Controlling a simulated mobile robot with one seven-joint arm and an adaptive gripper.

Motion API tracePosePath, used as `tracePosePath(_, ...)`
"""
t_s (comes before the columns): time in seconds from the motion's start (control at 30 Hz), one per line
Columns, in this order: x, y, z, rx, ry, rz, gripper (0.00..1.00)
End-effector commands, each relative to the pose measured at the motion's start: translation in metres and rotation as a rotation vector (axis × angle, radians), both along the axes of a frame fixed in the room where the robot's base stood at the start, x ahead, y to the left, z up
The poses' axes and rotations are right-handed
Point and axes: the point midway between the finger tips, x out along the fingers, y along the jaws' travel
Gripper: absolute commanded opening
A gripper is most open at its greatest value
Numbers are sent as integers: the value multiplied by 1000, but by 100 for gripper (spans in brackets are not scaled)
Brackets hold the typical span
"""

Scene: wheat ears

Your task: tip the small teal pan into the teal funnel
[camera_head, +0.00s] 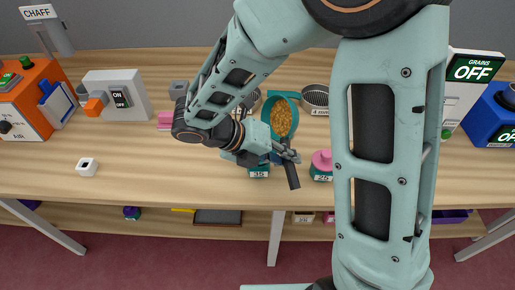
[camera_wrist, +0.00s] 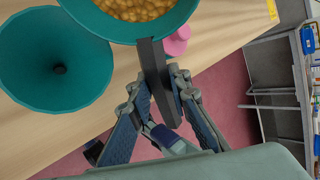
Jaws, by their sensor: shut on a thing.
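The small teal pan (camera_wrist: 112,32) is at the top of the wrist view, with golden grains (camera_wrist: 135,8) in it. The grains (camera_head: 281,117) also show in the head view, and the pan looks about level. My gripper (camera_wrist: 156,88) is shut on the pan's dark handle (camera_wrist: 158,70). In the head view my gripper (camera_head: 284,154) is above the front half of the table. The teal funnel (camera_wrist: 30,65) is at the left of the wrist view, mouth up, beside the pan, with a dark hole at its bottom. I cannot make it out clearly in the head view.
A teal piece marked 35 (camera_head: 259,172) and a pink-topped one marked 25 (camera_head: 321,165) stand near the front edge. A mesh-topped cup (camera_head: 315,95) is behind. An orange machine (camera_head: 28,100) stands far left. The table's front left is mostly clear.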

Motion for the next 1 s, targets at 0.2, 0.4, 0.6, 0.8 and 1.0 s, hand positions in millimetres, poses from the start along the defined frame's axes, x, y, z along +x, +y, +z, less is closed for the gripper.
tracePosePath(0.2,0,0,-1,-26,-17,0,0)
tracePosePath(0.4,0,0,-1,-50,-30,-1,0)
tracePosePath(0.6,0,0,-1,-73,-43,-1,0)
tracePosePath(0.8,0,0,-1,-92,-54,0,0)
tracePosePath(1.0,0,1,-1,-110,-67,0,0)
